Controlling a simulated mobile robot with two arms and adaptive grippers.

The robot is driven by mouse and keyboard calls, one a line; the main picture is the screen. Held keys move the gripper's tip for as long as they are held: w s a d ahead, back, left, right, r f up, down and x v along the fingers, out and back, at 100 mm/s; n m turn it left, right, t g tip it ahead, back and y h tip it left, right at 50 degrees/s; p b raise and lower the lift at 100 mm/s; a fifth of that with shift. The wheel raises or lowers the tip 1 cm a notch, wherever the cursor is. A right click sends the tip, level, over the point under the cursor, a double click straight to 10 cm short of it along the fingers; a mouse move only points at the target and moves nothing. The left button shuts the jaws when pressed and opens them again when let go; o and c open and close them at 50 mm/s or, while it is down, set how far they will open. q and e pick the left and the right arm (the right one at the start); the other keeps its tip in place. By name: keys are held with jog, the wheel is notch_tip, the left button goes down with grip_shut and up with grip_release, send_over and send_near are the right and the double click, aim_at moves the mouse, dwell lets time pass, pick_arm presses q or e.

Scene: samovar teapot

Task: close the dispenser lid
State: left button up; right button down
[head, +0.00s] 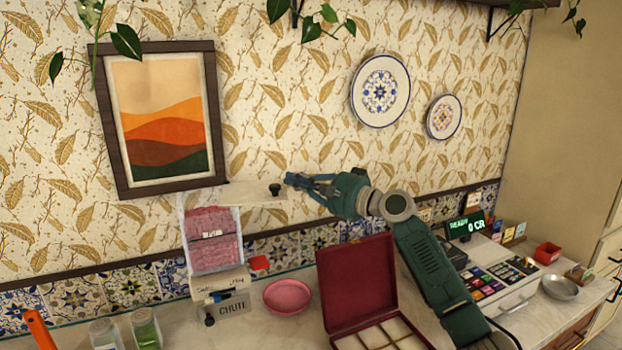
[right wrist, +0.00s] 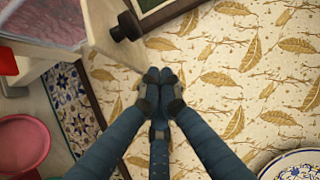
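The dispenser (head: 213,240) is a clear box of pink contents above a chute marked "CHUTE", standing against the wall. Its pale flat lid (head: 243,193) sticks out to the right of the box top, with a dark knob (head: 275,190) near its right end. In the right wrist view the lid (right wrist: 107,42) and knob (right wrist: 125,27) are at the upper left. My right gripper (head: 289,180) is just right of the knob, pointing left, apart from it as far as I can tell. Its fingertips meet in the right wrist view (right wrist: 158,80), holding nothing. My left gripper is not in view.
A pink dish (head: 287,296) and an open dark-red box (head: 357,283) stand on the counter below my right arm. A cash register (head: 497,280) is at the right. Jars (head: 146,328) stand front left.

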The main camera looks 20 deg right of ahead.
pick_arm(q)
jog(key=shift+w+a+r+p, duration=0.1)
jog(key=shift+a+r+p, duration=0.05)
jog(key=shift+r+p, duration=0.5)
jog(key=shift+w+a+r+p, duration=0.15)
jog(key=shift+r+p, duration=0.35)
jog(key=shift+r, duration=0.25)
pick_arm(e)
jog(key=shift+s+a+f, duration=0.1)
jog(key=shift+s+a, duration=1.2)
jog(key=shift+s, duration=0.2)
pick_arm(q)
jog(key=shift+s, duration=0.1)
